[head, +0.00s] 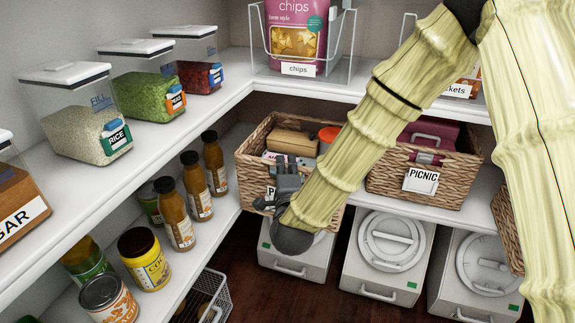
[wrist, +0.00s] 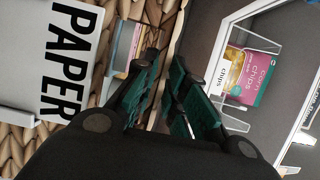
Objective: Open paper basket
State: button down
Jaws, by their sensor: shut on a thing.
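The paper basket (head: 250,165) is a brown woven basket on the shelf near the corner, in the middle of the head view. It holds a cardboard-brown item, an orange item and others. Its front label is mostly hidden behind my gripper (head: 283,180) in the head view. In the wrist view, the white PAPER label (wrist: 65,50) and the weave fill the left side. My arm hides the basket's right side in the head view.
A PICNIC basket (head: 435,165) stands to the right on the same shelf. White lidded bins (head: 390,245) stand below. Bottles (head: 197,185) line the left shelf.

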jog(key=shift+d, duration=0.1)
jog(key=c, duration=1.4)
grip_release()
jog(key=shift+c, duration=0.2)
jog(key=s+d, duration=0.1)
jog(key=s, duration=1.1)
jog(key=shift+d, duration=0.25)
